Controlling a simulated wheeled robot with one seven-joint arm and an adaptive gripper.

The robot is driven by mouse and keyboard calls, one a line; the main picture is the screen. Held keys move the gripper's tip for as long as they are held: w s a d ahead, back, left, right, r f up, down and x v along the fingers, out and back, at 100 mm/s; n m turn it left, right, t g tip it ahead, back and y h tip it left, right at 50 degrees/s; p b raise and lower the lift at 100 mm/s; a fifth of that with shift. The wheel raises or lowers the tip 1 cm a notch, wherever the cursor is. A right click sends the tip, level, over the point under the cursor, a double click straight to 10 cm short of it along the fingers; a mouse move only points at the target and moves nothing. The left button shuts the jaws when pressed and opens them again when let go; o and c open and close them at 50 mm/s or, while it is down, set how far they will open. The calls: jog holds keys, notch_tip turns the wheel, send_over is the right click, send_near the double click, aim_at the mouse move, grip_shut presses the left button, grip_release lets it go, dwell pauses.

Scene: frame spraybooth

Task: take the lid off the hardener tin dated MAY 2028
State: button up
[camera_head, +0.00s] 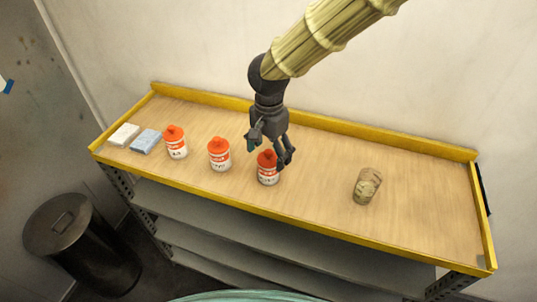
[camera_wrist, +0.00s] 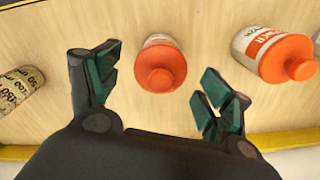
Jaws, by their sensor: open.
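Three white tins with orange lids stand in a row on the bench. The right tin (camera_head: 268,168) is just below my gripper (camera_head: 268,150). The middle tin (camera_head: 219,155) and the left tin (camera_head: 176,142) stand to its left. In the wrist view, my open gripper (camera_wrist: 160,90) has one tin's orange lid (camera_wrist: 161,68) between and just beyond its fingers, with no contact visible. A second tin (camera_wrist: 272,55) shows at the right there. The dates on the tins are too small or turned away to read.
The wooden bench (camera_head: 315,205) has a raised yellow rim. A patterned cup (camera_head: 367,186) stands at the right and a white block (camera_head: 124,134) and blue block (camera_head: 146,141) lie at the left. A dark bin (camera_head: 80,240) stands on the floor. Bench between right tin and cup is clear.

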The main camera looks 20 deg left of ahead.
jog(key=shift+c, duration=0.3)
jog(key=c, duration=0.8)
jog(key=shift+o, duration=0.2)
